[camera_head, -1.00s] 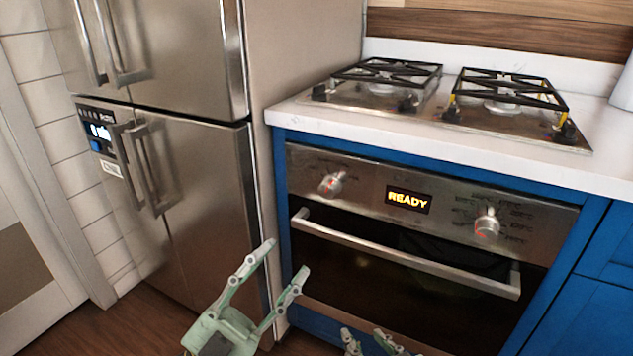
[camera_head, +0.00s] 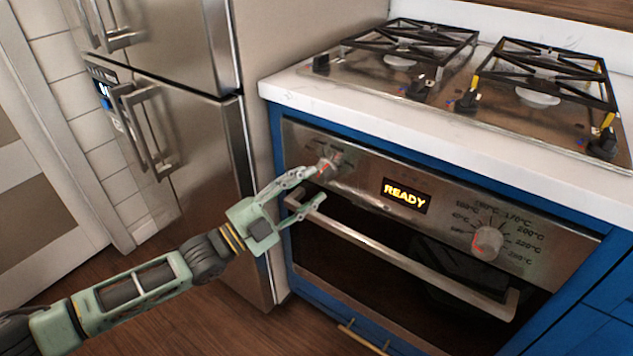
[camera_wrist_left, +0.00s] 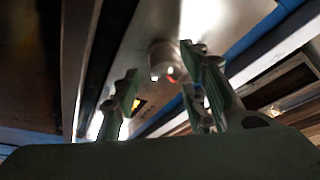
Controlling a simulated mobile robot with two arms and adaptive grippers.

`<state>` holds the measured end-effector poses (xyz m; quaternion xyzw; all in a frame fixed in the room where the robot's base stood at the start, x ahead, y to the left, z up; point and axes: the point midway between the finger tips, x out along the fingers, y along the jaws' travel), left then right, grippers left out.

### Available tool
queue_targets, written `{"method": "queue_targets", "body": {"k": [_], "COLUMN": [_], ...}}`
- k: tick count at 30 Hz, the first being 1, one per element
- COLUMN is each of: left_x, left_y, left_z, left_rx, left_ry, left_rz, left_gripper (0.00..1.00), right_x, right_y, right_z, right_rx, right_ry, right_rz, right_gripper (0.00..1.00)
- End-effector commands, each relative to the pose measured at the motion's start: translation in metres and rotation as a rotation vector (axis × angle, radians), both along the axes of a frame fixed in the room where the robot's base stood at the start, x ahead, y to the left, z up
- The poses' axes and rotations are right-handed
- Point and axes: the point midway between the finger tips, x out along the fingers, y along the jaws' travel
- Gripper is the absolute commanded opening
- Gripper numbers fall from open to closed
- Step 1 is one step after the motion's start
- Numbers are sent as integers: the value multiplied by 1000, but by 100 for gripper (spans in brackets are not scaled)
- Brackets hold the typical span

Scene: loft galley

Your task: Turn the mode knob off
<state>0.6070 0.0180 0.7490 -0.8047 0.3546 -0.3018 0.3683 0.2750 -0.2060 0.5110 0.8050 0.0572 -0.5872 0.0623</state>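The oven's control panel (camera_head: 360,190) has two round metal knobs with red marks. The left knob (camera_head: 329,164) has labels too small to read, and the right knob (camera_head: 488,242) is ringed by temperature marks. A display (camera_head: 406,196) between them reads READY. My left gripper (camera_head: 316,181) is open in front of the left knob, near the left end of the oven handle, and its upper finger partly covers the knob. In the left wrist view the knob (camera_wrist_left: 163,61) shows between the spread fingers (camera_wrist_left: 160,97), beyond them. Contact cannot be told. My right gripper is not in view.
The oven handle (camera_head: 405,250) sticks out just below the panel. A white countertop (camera_head: 400,125) with gas burners (camera_head: 400,60) overhangs above. A steel fridge (camera_head: 190,160) stands close on the left. The floor (camera_head: 230,310) in front is clear.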

Motion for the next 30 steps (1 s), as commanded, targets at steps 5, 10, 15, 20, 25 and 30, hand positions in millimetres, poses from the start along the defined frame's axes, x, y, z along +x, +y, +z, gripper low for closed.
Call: {"method": "queue_targets", "body": {"k": [5,10,15,20,25,30], "left_x": [11,14,14,14,13,12], "left_y": [-15,-19,-19,-19,-20,-20], "left_z": [4,6,6,6,4,3], "left_rx": [-1,-1,-1,-1,0,1], "left_ry": [-2,0,0,0,1,4], "left_rz": [0,1,0,0,-1,-3], "left_gripper": [40,40,40,26,11,1], "right_x": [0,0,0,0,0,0], "right_y": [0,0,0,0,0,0], "right_z": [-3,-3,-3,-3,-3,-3], "right_rx": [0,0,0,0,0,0], "right_ry": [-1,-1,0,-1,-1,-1], "right_rz": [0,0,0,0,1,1], "right_gripper": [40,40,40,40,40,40]}}
